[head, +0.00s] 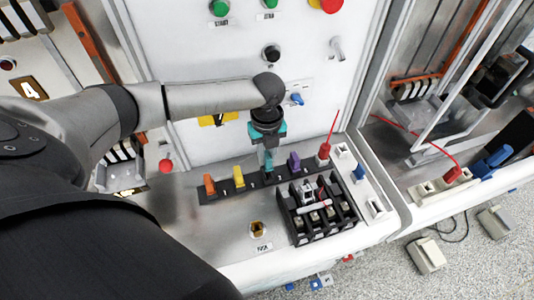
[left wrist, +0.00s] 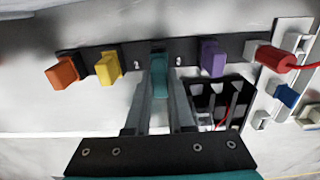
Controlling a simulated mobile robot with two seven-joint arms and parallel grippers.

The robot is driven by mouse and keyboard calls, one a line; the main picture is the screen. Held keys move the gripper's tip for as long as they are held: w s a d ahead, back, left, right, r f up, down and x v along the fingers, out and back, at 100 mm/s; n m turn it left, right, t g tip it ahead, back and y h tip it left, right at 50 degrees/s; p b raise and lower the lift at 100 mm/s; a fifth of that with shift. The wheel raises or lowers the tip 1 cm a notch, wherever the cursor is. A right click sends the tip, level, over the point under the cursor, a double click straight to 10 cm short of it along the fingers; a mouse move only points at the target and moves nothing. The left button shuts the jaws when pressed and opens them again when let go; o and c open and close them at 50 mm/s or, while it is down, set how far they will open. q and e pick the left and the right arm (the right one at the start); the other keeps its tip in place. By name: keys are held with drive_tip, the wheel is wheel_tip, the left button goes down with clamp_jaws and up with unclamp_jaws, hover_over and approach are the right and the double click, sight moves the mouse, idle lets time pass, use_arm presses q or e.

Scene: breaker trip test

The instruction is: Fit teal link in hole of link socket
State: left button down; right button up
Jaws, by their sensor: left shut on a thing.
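The teal link (head: 268,160) is between the fingertips of my left gripper (head: 267,152), which is shut on it. In the left wrist view the teal link (left wrist: 159,75) stands between the two fingers (left wrist: 160,95), at the black strip (left wrist: 134,57), between the yellow and purple blocks. Its lower end is at the black strip (head: 220,189) in the head view too; I cannot tell how deep it sits. The fingers hide part of it. I cannot tell for certain which opening is the link socket. My right gripper is not in view.
Orange (head: 209,184), yellow (head: 239,177) and purple (head: 294,162) blocks stand in the strip, close beside my fingers. A red plug (head: 324,151) with a cable is at its right end. A black fuse block (head: 318,232) and a brown socket (head: 257,229) are in front.

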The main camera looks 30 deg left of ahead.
sight(267, 163)
use_arm(q)
drive_tip(key=shift+p, duration=0.35)
drive_tip(key=shift+f+b, duration=1)
drive_tip(key=shift+f, duration=0.8)
drive_tip(key=c, duration=0.7)
unclamp_jaws()
wheel_tip(267, 163, up, 15)
idle(0.5)
